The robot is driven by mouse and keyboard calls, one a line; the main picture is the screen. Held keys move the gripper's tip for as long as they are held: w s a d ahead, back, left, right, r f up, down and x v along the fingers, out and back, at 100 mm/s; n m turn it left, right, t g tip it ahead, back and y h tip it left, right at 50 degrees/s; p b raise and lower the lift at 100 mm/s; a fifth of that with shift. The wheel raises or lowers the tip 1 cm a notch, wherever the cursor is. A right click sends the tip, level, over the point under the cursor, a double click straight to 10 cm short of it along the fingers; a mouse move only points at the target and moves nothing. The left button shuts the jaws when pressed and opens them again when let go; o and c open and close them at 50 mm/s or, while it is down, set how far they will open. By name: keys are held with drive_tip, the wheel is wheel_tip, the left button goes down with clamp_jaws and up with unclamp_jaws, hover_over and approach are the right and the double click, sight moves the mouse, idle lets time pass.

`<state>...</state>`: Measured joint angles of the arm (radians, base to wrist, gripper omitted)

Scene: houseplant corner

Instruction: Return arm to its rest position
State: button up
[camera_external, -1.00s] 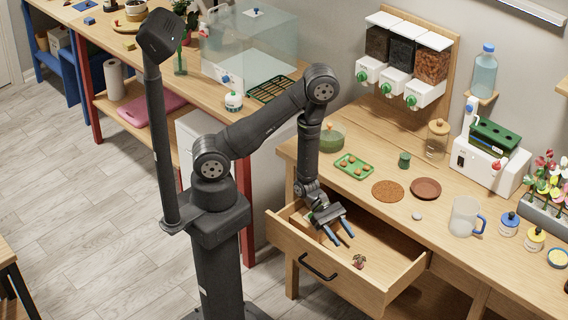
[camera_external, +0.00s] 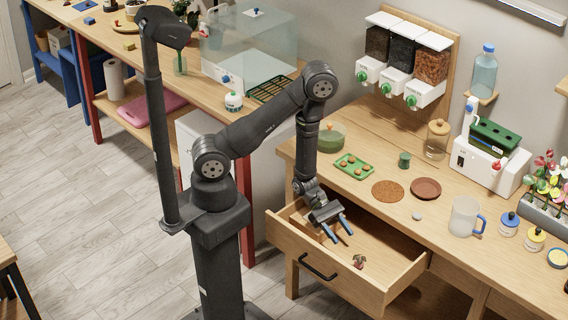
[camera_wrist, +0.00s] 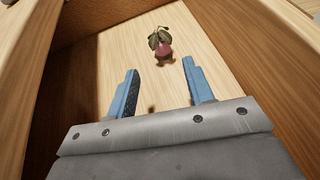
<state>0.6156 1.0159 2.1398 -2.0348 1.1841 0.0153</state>
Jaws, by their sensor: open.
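My gripper (camera_external: 342,231) is open and empty. It hangs over the open drawer (camera_external: 318,263) of the wooden workbench, pointing down and forward. In the wrist view, the two blue fingers of my gripper (camera_wrist: 160,90) stand wide apart with nothing between them. A small reddish radish-like object with green-brown leaves (camera_external: 359,261) lies on the drawer floor. It also shows in the wrist view (camera_wrist: 164,46), beyond the fingertips and apart from them. My arm is bent, with its elbow raised and the forearm hanging down.
The drawer's wooden walls surround my gripper's area. On the benchtop (camera_external: 345,201) stand a green tray (camera_external: 354,165), a brown saucer (camera_external: 426,188), a clear mug (camera_external: 465,215) and a white machine (camera_external: 489,162). Dispensers (camera_external: 400,77) hang on the wall behind. Another bench with a clear tank (camera_external: 249,40) stands left.

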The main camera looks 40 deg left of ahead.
sight(361, 260)
drive_tip(key=x, duration=1)
drive_tip(key=shift+f, duration=0.2)
drive_tip(key=shift+r, duration=0.6)
